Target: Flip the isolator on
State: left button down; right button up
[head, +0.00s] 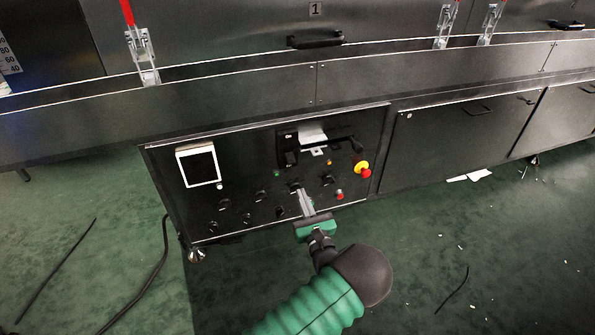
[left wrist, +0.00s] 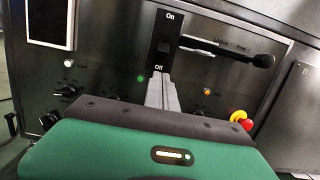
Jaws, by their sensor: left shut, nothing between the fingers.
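The isolator (left wrist: 165,42) is a black plate marked On at the top and Off at the bottom in the left wrist view. It also shows, small and dark, on the control panel in the head view (head: 290,158). Its switch position is too dark to tell. My left gripper (head: 296,187) is shut and empty, pointing at the panel just below the isolator. In the left wrist view its fingertips (left wrist: 160,80) overlap the plate's lower end near Off. I cannot tell whether they touch it. My right gripper is not in view.
A black-ended lever (left wrist: 263,60) sticks out right of the isolator. A red and yellow emergency stop (head: 363,169), a white-framed screen (head: 198,164) and several dark knobs are on the panel. A black cable (head: 150,276) lies on the green floor at left.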

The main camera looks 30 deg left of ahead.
pick_arm(q)
jog(key=b+x, duration=0.6)
jog(key=x, duration=0.3)
jog(key=shift+w+a+r+b, duration=0.15)
jog(key=shift+w+a+b, duration=0.1)
jog(key=shift+a+b, duration=0.1)
